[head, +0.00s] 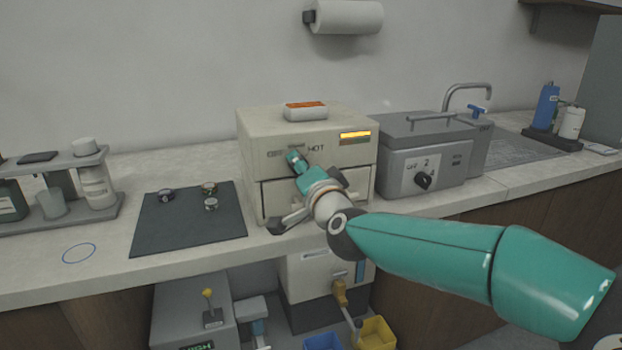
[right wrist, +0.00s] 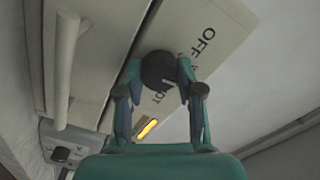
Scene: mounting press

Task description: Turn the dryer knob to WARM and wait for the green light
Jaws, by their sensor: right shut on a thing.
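The dryer (head: 250,130) is a cream box at the back of the counter, with OFF and HOT printed on its front. Its indicator (head: 355,135) glows orange-yellow; it also shows in the right wrist view (right wrist: 147,128). My right gripper (head: 297,161) is at the front panel and hides the knob in the head view. In the right wrist view the round black knob (right wrist: 158,70) sits between the fingers of my right gripper (right wrist: 156,84), which is shut on it. The knob's pointer and any WARM mark cannot be made out. My left gripper is not in view.
A grey bath unit (head: 420,160) with its own dial stands right of the dryer. A dark mat (head: 190,230) with several small round pieces lies to the left, beside a bottle rack (head: 112,205). A white block with an orange top (head: 305,111) rests on the dryer.

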